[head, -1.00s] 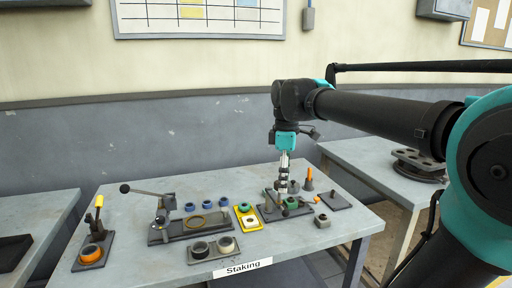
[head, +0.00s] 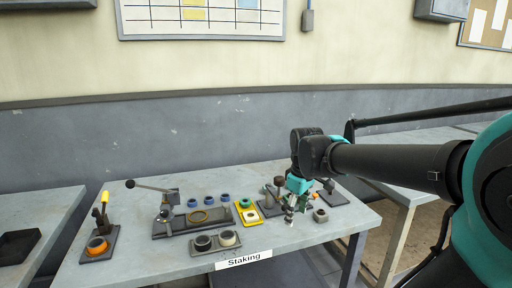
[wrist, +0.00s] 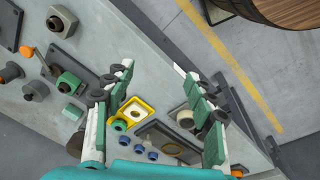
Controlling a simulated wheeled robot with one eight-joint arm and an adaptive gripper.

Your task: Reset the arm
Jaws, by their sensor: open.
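My arm reaches over the bench from the right in the head view. My gripper (head: 289,222) points down over the right front part of the bench, near a small grey block (head: 320,215). In the wrist view my gripper (wrist: 153,68) is open, its two fingers spread wide with nothing between them. An arbor press (head: 166,206) with a black-knobbed lever (head: 145,187) stands on a dark base at left of centre, well left of my gripper. The lever slopes gently, its knob end raised to the left. My gripper partly hides a dark fixture plate (head: 268,208).
A yellow tray (head: 247,217) holds a green ring. Blue rings (head: 208,201) stand behind the press base. A grey holder (head: 215,247) carries a dark and a pale ring. A yellow-handled fixture (head: 99,245) with an orange ring is far left. A round wooden-sided object (wrist: 285,12) shows beyond the bench.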

